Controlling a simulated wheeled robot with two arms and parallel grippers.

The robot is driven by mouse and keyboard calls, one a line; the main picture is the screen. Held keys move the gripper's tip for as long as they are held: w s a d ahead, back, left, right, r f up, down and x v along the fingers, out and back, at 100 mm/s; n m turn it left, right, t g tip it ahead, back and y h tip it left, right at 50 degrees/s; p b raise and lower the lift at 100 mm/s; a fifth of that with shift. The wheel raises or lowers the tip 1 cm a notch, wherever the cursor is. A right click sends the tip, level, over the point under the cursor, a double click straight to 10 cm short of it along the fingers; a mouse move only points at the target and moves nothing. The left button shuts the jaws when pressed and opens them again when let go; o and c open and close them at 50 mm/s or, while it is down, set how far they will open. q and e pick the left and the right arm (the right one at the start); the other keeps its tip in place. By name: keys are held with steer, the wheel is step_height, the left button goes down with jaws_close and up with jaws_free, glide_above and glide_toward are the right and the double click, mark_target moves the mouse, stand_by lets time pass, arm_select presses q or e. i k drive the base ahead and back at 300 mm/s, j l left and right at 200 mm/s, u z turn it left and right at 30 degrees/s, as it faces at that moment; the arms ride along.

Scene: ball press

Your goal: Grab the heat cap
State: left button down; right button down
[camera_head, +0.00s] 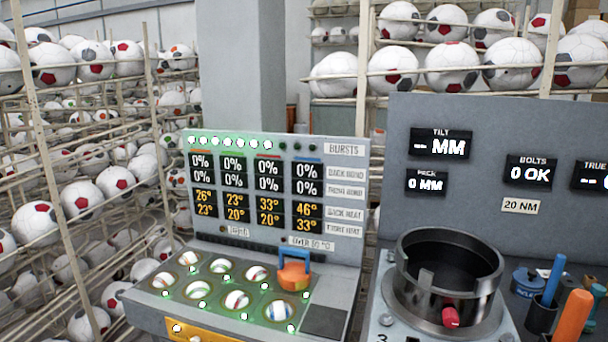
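An orange cap with a blue loop handle, which looks like the heat cap (294,275), sits on the sloped deck of the grey console (335,275). It stands at the right end of the back row of round sockets, upright with the handle on top. It seems to cover one socket, so what is under it is hidden. Several small striped balls (236,300) sit in the other sockets, ringed by green lights. Neither of my grippers shows in the head view.
A dark square pad (325,321) lies in front of the cap. To the right stands a round metal press ring (450,270) with a red knob. A display panel (342,190) rises behind the cap.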

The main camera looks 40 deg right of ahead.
mark_target(293, 276)
steer(key=i+j, duration=0.15)
steer(key=i+j+z, duration=0.1)
steer(key=z, duration=0.3)
steer(key=i+j+z, duration=0.1)
steer(key=z, duration=0.3)
steer(key=i+j+z, duration=0.1)
steer(key=z, duration=0.3)
steer(key=j+z, duration=0.1)
steer(key=z, duration=0.35)
